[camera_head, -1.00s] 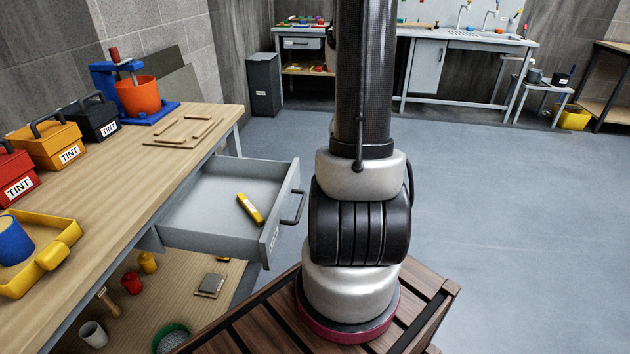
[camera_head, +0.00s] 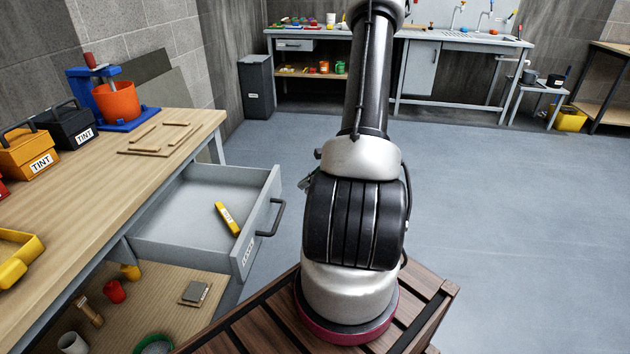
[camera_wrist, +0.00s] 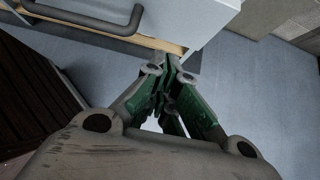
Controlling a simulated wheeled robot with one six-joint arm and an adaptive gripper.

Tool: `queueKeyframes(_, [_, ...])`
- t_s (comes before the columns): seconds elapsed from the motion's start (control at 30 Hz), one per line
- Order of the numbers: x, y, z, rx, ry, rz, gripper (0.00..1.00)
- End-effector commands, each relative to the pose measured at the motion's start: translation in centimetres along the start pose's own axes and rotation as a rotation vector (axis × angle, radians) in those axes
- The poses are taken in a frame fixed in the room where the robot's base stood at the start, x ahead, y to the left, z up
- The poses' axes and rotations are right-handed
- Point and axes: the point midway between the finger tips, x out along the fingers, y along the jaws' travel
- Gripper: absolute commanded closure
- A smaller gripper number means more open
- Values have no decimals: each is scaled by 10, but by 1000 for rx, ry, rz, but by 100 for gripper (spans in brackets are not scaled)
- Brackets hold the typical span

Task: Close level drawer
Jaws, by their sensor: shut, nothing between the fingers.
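The level drawer (camera_head: 200,215) is grey and pulled out from the wooden workbench in the head view. A yellow level (camera_head: 228,219) lies inside it. Its dark bar handle (camera_head: 272,217) is on the front, beside a label. In the wrist view the handle (camera_wrist: 85,22) and the drawer front (camera_wrist: 185,18) show at the top. My gripper (camera_wrist: 172,75) has green fingers that are shut and empty, close to the drawer front and right of the handle. I cannot tell whether it touches. In the head view my arm mostly hides the gripper.
The workbench (camera_head: 95,185) holds tint boxes (camera_head: 28,152), an orange bucket (camera_head: 117,102) in a blue press and a wooden frame. Its lower shelf (camera_head: 120,325) holds several small items. A grey bin (camera_head: 256,85) stands behind. The floor on the right is clear.

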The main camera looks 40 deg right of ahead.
Motion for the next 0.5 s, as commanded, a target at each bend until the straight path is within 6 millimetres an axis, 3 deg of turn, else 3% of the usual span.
queueKeyframes(0.2, [47, 1, 0, -1, 1, 5, 100])
queueKeyframes(0.5, [71, 0, 26, -3, 1, 1, 100])
